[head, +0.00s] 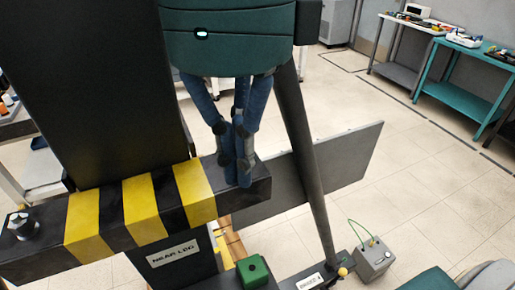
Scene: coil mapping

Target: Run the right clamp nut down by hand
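The black and yellow striped beam (184,195) runs across the lower left of the head view. Its right end lies under my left gripper (236,165), which comes down from the top centre. Its blue fingers are drawn close together over that end. The right clamp nut does not show; the fingers cover the place on the beam's right end. I cannot tell whether they touch or hold a nut. A clamp nut (22,225) stands upright on a stud at the beam's left end. My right gripper is not in view.
A black column (95,90) rises behind the beam. A dark slanted post (307,160) and a grey panel (345,165) stand just right of the gripper. A green block (253,271) and a grey box with a green cable (374,262) are low. Benches (463,75) stand far right; floor between is clear.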

